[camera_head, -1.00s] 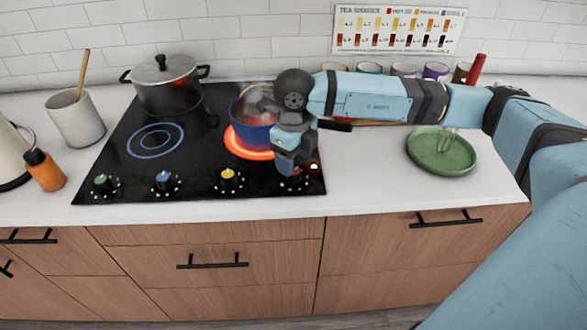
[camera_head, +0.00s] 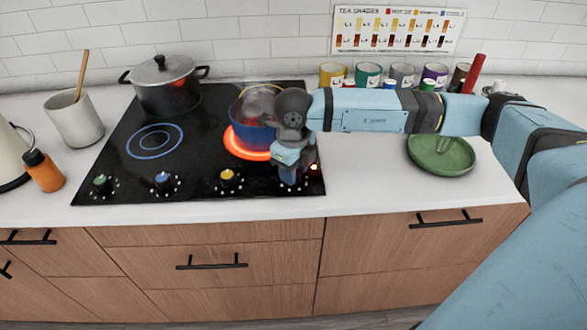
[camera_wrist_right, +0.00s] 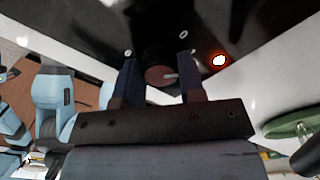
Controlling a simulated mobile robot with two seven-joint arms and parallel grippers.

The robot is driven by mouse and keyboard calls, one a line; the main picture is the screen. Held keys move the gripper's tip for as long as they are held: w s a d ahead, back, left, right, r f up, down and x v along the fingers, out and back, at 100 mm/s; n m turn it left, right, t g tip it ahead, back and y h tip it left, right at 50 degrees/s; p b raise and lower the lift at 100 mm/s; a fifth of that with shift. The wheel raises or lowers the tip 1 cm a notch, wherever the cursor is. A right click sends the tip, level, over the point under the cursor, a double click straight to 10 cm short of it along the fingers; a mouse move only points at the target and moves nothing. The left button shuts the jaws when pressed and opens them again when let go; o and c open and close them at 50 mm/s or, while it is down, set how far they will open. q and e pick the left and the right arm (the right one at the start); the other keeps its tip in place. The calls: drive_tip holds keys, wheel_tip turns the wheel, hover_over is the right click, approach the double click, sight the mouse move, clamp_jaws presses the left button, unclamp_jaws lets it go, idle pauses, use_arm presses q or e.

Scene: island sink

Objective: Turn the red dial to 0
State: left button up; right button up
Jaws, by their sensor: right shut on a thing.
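My right gripper (camera_head: 289,178) is at the front right corner of the black cooktop (camera_head: 115,150), pointing down. In the right wrist view its two fingers (camera_wrist_right: 158,62) stand on either side of the red dial (camera_wrist_right: 158,76), shut on it. A pale pointer line shows on the dial's face. In the head view the gripper hides the dial. A small red light (camera_head: 313,167) glows just right of the gripper. The number under the pointer is not readable.
A blue pot (camera_head: 250,132) steams on a glowing burner beside my right gripper. The green (camera_head: 102,184), blue (camera_head: 163,181) and yellow (camera_head: 228,179) dials line the front edge. A lidded pot (camera_head: 165,88) stands behind. A green plate (camera_head: 440,155) lies right.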

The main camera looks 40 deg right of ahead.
use_arm(q)
drive_tip(key=shift+f, duration=0.2)
use_arm(e)
drive_tip(key=n+b, duration=0.2)
drive_tip(key=shift+f+n+b, duration=0.2)
drive_tip(key=shift+n+b, duration=0.8)
drive_tip(key=shift+n, duration=0.2)
use_arm(q)
drive_tip(key=shift+w+d+f+m+t+b, duration=0.1)
drive_tip(key=shift+f+m+t+b, duration=0.05)
drive_tip(key=shift+f+b, duration=0.4)
drive_tip(key=shift+w+d+f+m+t+b, duration=0.1)
drive_tip(key=shift+f+m+t+b, duration=0.05)
drive_tip(key=shift+f+b, duration=0.4)
use_arm(e)
drive_tip(key=shift+r+n, duration=0.15)
drive_tip(key=shift+n, duration=1.45)
use_arm(q)
drive_tip(key=shift+r, duration=0.35)
use_arm(e)
drive_tip(key=shift+r, duration=0.1)
use_arm(q)
drive_tip(key=shift+f, duration=0.1)
use_arm(e)
drive_tip(key=o, duration=0.8)
drive_tip(key=shift+c, duration=0.2)
use_arm(q)
drive_tip(key=shift+f, duration=0.25)
use_arm(e)
drive_tip(key=shift+o, duration=0.8)
